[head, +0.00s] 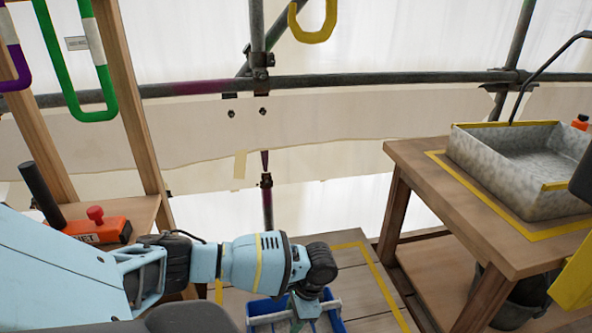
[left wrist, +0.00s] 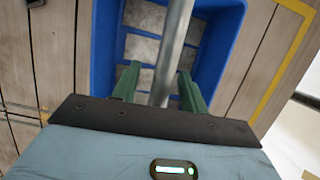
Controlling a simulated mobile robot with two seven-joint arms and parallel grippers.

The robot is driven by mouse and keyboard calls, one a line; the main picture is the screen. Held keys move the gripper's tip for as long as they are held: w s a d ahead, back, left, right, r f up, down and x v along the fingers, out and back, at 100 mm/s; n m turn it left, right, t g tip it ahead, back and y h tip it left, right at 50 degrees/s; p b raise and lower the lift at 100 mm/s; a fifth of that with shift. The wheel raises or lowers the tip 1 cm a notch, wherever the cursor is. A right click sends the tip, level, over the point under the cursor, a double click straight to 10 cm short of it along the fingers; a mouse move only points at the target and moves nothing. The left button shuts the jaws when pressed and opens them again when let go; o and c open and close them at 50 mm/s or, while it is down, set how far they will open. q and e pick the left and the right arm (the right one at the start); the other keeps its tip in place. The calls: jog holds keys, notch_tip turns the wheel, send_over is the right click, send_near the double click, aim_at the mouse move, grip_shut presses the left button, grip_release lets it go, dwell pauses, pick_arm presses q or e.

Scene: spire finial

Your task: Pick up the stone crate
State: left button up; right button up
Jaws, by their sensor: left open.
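The stone crate is a blue box; its rim (head: 262,306) shows at the bottom of the head view, partly hidden by my left arm and cut off by the frame edge. In the left wrist view, the crate's blue wall (left wrist: 106,42) surrounds several grey stone blocks (left wrist: 141,48). A round grey metal bar (left wrist: 172,45) runs across above the stones. My left gripper (left wrist: 158,84) is open, its two green fingers pointing into the crate, one on each side of the bar. I cannot tell whether they touch it. In the head view my left gripper (head: 303,318) is over the crate. My right gripper is not in view.
A yellow-taped outline (head: 372,268) marks the wooden floor around the crate. A wooden table (head: 440,205) with a grey metal tray (head: 490,180) stands at right. An orange tool (head: 105,229) lies on a wooden shelf at left. Scaffold pipes (head: 390,78) cross behind.

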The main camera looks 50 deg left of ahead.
pick_arm(q)
jog(key=shift+f, duration=0.15)
grip_shut()
dwell(1.4)
